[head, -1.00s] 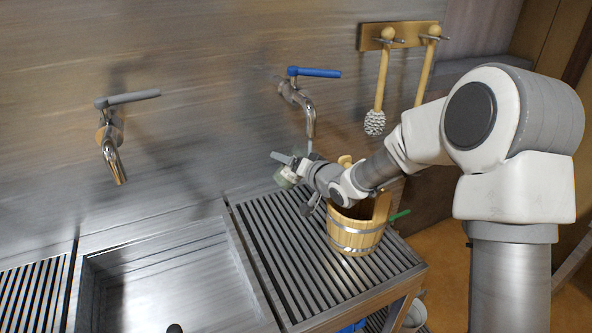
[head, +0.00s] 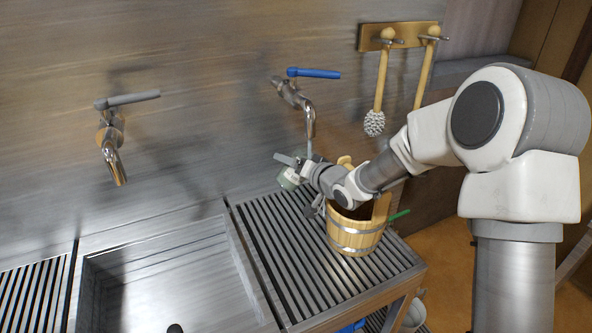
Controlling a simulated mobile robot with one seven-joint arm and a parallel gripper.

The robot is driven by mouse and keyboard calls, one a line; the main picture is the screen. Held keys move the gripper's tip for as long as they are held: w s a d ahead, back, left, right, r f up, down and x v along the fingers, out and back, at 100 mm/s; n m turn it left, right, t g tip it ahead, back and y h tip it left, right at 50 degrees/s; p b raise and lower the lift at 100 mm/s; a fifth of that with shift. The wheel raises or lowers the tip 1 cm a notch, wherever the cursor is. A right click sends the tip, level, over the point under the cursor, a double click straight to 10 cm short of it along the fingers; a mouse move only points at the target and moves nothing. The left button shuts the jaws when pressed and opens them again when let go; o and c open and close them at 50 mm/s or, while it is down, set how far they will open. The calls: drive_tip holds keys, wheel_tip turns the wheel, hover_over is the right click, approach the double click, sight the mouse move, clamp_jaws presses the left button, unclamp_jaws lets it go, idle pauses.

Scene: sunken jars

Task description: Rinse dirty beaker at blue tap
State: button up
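The blue tap (head: 306,105) is on the back wall, with a blue lever pointing right and a curved metal spout. A thin stream seems to fall from its spout. My gripper (head: 291,168) is below and slightly left of that spout, above the slatted drainboard. A pale greenish-grey vessel (head: 287,179), probably the beaker, shows at the gripper's fingers. It looks tilted, and its mouth and inside cannot be made out. The gripper appears shut on it, though the contact is small and partly hidden by the wrist.
A wooden bucket (head: 353,238) with a green-handled tool stands on the slatted drainboard (head: 268,232), close under my wrist. A grey-levered tap (head: 112,150) hangs above the sink basin (head: 170,275) at left. Brushes hang from a wall rack (head: 398,36) at right.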

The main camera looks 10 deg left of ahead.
sight(298, 177)
drive_tip(key=shift+a, duration=0.25)
drive_tip(key=shift+w+a, duration=0.1)
drive_tip(key=shift+a, duration=0.25)
drive_tip(key=shift+r, duration=0.1)
drive_tip(key=shift+s+d+p, duration=0.15)
drive_tip(key=shift+s+d, duration=1.55)
drive_tip(key=shift+s, duration=0.15)
drive_tip(key=shift+s+d+p, duration=0.15)
drive_tip(key=shift+s+d, duration=1.5)
drive_tip(key=shift+s, duration=0.2)
drive_tip(key=shift+s+a+r+m+y+p, duration=0.15)
drive_tip(key=shift+r+m+y+p, duration=0.3)
drive_tip(key=shift+p, duration=0.5)
drive_tip(key=shift+a+m+p, duration=0.25)
drive_tip(key=shift+m+p, duration=0.2)
drive_tip(key=shift+m, duration=0.2)
drive_tip(key=shift+y, duration=0.25)
